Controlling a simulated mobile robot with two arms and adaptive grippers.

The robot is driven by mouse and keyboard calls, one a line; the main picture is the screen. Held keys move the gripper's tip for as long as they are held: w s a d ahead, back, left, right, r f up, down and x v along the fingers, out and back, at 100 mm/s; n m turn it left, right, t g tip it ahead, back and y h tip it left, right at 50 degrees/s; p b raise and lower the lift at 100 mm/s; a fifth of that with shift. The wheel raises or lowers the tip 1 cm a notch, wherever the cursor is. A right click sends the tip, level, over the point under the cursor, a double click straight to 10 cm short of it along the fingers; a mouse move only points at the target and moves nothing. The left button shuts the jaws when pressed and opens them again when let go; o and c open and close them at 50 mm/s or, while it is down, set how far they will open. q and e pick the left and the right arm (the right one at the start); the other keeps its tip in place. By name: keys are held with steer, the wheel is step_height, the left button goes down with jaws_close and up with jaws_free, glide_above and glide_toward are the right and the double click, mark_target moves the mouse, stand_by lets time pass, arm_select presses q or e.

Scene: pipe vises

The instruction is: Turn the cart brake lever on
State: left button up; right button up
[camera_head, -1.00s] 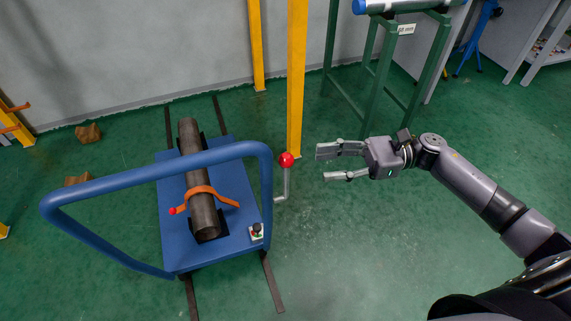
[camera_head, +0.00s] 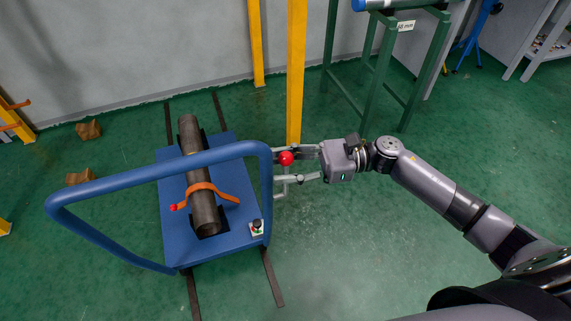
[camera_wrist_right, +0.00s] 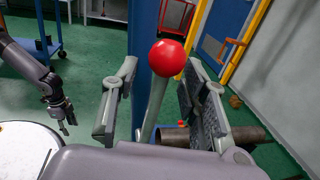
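The brake lever is a grey rod with a red ball knob (camera_head: 286,158) at the right side of the blue cart (camera_head: 230,240). My right gripper (camera_head: 279,166) is open, with one finger on each side of the lever. In the right wrist view, the red knob (camera_wrist_right: 167,58) and its rod (camera_wrist_right: 153,105) stand between the two open fingers (camera_wrist_right: 158,100), with gaps visible at both sides. My left gripper is not in the head view; an arm with a dark gripper (camera_wrist_right: 62,112) shows at the left of the right wrist view, its fingers too small to judge.
A dark pipe (camera_head: 203,212) lies on the cart under an orange strap (camera_head: 212,188). A yellow post (camera_head: 296,75) stands just behind the lever. A green stand (camera_head: 373,85) is at the back right. The floor right of the cart is clear.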

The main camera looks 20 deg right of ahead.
jaws_close()
stand_by(0.8)
